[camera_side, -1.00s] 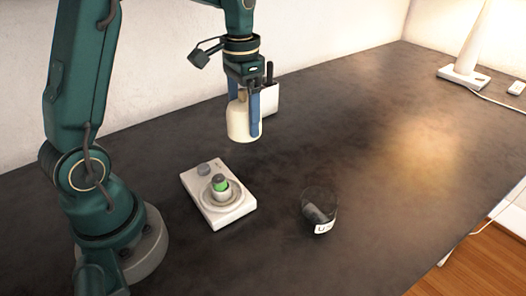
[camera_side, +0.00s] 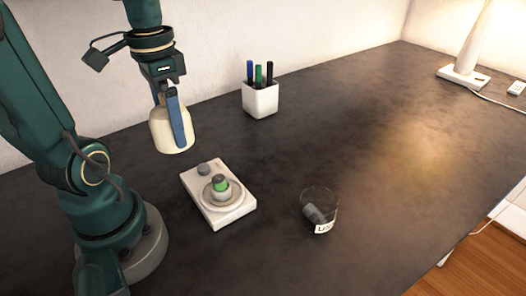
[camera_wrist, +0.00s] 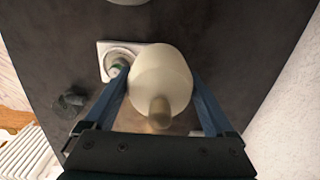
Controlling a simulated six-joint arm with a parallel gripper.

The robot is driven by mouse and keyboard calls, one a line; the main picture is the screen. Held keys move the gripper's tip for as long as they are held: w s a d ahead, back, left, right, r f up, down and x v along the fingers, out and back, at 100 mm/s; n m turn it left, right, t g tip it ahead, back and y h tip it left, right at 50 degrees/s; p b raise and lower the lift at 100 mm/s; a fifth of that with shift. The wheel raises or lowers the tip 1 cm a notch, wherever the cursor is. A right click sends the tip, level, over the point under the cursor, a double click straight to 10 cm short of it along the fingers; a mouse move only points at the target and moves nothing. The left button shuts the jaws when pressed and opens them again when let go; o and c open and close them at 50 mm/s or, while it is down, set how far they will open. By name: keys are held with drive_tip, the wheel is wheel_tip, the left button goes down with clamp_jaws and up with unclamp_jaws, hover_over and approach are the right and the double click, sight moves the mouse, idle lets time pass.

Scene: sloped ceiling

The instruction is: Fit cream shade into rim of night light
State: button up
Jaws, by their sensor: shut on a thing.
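The cream shade (camera_side: 170,133) is held in the air by my gripper (camera_side: 178,122), above and to the upper left of the night light in the side view. My gripper is shut on the shade, with blue fingers on either side of it. In the wrist view the shade (camera_wrist: 162,82) sits between the fingers and hides part of the base. The night light (camera_side: 226,209) is a white block lying on the table, with a round rim (camera_side: 236,198), a green and grey bulb in the middle and a grey knob. It also shows in the wrist view (camera_wrist: 105,48).
A white pen cup (camera_side: 261,100) with several pens stands behind, near the wall. A clear glass (camera_side: 320,210) with a dark item inside stands right of the night light. A white lamp (camera_side: 465,75) is far right. The dark table (camera_side: 360,150) is mostly clear.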

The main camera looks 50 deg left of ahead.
sight(220, 177)
drive_tip(key=w+d+f, duration=0.1)
drive_tip(key=d+f, duration=0.1)
drive_tip(key=w+d+f, duration=0.1)
drive_tip(key=d, duration=0.2)
drive_tip(key=w+d+f, duration=0.2)
drive_tip(key=d, duration=0.1)
drive_tip(key=shift+d+f, duration=0.2)
drive_tip(key=shift+f, duration=2.1)
drive_tip(key=shift+f, duration=0.1)
drive_tip(key=o, duration=1.1)
drive_tip(key=shift+c, duration=0.2)
wheel_tip(220, 177, up, 12)
drive_tip(key=shift+s+d+f+t, duration=0.15)
drive_tip(key=shift+s+d+t, duration=0.3)
drive_tip(key=shift+t, duration=0.5)
drive_tip(key=shift+s+d+f+t, duration=0.1)
drive_tip(key=shift+s+d+t, duration=0.2)
drive_tip(key=shift+s+t, duration=0.5)
drive_tip(key=shift+s+d+f+t, duration=0.15)
drive_tip(key=shift+s+d+t, duration=0.25)
drive_tip(key=shift+t, duration=0.65)
